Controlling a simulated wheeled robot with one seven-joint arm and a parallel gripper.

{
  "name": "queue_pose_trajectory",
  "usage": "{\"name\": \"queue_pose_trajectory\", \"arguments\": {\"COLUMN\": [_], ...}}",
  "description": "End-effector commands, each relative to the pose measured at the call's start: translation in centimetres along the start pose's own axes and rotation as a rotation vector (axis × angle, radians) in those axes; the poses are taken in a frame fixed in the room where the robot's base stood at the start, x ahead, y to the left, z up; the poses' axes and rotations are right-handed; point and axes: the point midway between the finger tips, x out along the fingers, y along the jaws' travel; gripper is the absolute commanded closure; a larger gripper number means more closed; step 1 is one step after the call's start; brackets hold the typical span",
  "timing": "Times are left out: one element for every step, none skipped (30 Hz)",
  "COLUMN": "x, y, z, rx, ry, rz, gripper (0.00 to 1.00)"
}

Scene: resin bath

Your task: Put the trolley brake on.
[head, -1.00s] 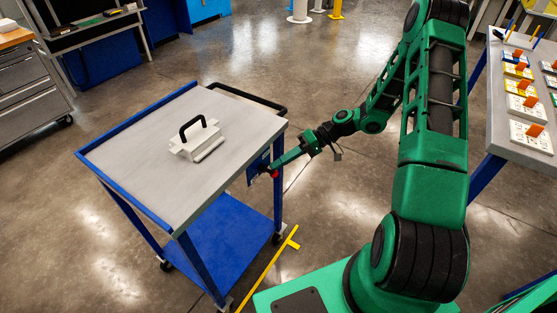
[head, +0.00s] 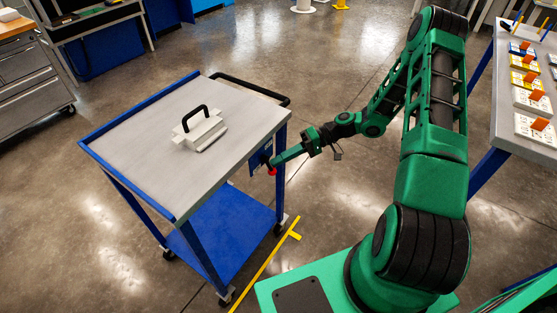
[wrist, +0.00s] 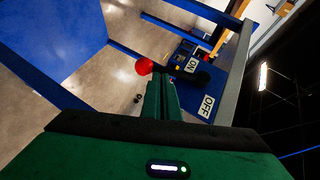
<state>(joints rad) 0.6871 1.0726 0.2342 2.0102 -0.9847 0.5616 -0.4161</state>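The trolley (head: 125,145) has a grey top and a blue frame. A blue brake panel (wrist: 228,75) on its side bears an ON label (wrist: 192,65) and an OFF label (wrist: 207,105). The brake lever ends in a red knob (wrist: 144,66), which also shows in the head view (head: 271,171). My gripper (wrist: 161,82) is at the lever, its fingers together, with the knob just past and left of the fingertips in the wrist view. The fingers hide part of the lever; I cannot tell whether they grip it or only touch it.
A pale block with a black handle (head: 201,130) sits on the trolley top. A yellow floor marking (head: 268,262) runs between the trolley and my base. A table (head: 508,78) with cards stands at the right, grey drawers (head: 30,80) at the far left.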

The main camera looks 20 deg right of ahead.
Motion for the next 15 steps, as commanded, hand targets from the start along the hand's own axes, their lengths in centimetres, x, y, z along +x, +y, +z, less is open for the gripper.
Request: {"name": "queue_pose_trajectory", "arguments": {"x": [0.1,0.1,0.1,0.1,0.1,0.0,-0.1,-0.2,-0.4,-0.6,-0.8,-1.2,-1.4,-1.7,-2.1], "y": [0.0,0.0,0.0,0.0,0.0,0.0,0.0,0.0,0.0,0.0,0.0,0.0,0.0,0.0,-0.1], "z": [0.1,0.1,0.1,0.1,0.1,0.0,-0.1,-0.2,-0.5,-0.7,-0.9,-1.3,-1.6,-1.9,-2.3], "rx": [0.002,0.002,0.002,0.002,0.002,0.001,0.001,0.001,0.000,-0.001,-0.003,-0.003,-0.004,-0.006,-0.006], "ry": [-0.002,-0.002,-0.003,-0.003,-0.003,-0.003,-0.003,-0.004,-0.005,-0.005,-0.005,-0.007,-0.009,-0.010,-0.012], "rz": [-0.001,-0.001,-0.001,-0.001,-0.001,-0.001,-0.001,-0.001,-0.001,-0.001,-0.001,-0.001,-0.002,-0.002,-0.002], "gripper": [1.00,1.00,1.00,1.00,1.00,1.00,1.00,1.00,1.00,1.00,1.00,1.00,1.00,1.00,1.00]}}
